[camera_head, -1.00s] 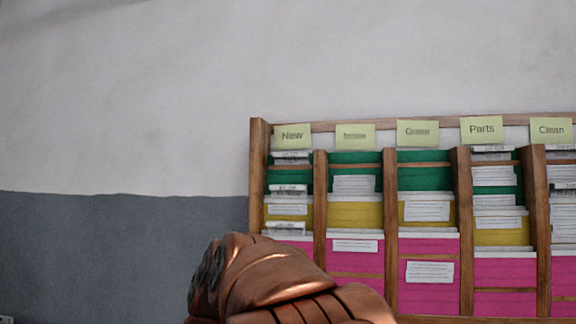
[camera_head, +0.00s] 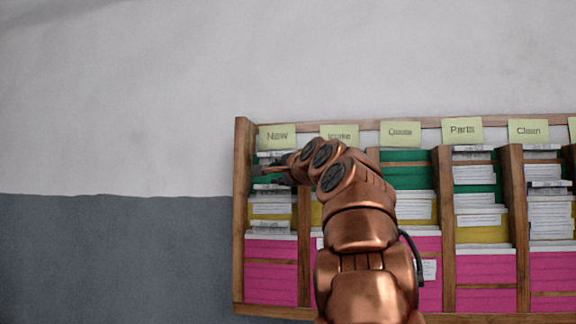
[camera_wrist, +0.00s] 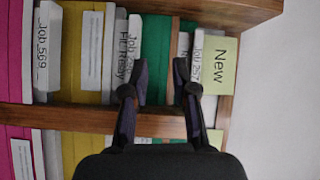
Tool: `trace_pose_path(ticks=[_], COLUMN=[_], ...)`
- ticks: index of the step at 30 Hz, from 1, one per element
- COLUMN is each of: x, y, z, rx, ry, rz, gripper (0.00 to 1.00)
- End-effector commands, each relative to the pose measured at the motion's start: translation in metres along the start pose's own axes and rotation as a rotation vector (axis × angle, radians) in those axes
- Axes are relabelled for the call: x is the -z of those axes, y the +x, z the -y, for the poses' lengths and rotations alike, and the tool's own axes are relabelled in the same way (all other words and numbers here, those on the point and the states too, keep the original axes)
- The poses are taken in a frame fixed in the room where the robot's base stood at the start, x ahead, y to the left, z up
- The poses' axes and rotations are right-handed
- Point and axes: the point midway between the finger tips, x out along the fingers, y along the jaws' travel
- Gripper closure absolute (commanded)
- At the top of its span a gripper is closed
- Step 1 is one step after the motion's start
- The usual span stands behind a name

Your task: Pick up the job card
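Several white job cards stand in the column under the "New" label. In the wrist view one reads "Job" and "Fit Relay" (camera_wrist: 121,52), one near the label has partly covered text (camera_wrist: 196,52), and one reads "Job 569" (camera_wrist: 47,46). The head view shows the lower card (camera_head: 269,227) clear of my arm. My gripper (camera_wrist: 162,75) is open, with a green folder showing between its fingers. One finger is close beside the "Fit Relay" card and the other overlaps the card near the label. Contact cannot be told. In the head view my gripper (camera_head: 262,170) is at the column's upper part.
The wooden rack (camera_head: 240,215) has upright dividers and columns of green, yellow and pink folders. The yellow "New" label (camera_head: 277,136) tops the left column. A divider (camera_wrist: 90,118) runs beneath the fingers in the wrist view. Bare wall (camera_head: 110,120) lies left of the rack.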

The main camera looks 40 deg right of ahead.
Motion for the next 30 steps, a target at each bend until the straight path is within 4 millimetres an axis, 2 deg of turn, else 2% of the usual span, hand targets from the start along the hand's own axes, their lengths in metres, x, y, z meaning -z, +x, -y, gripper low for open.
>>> trace_pose_path(ticks=[1, 4, 11, 30], x=[0.012, 0.024, 0.032, 0.036], y=[-0.006, -0.015, -0.024, 0.023], z=[0.008, 0.022, 0.036, 0.050], rx=[0.032, 0.080, 0.126, 0.126], ry=[0.011, 0.028, 0.043, 0.041], rz=[-0.015, -0.027, -0.031, -0.033], gripper=[0.73, 0.73, 0.73, 0.73])
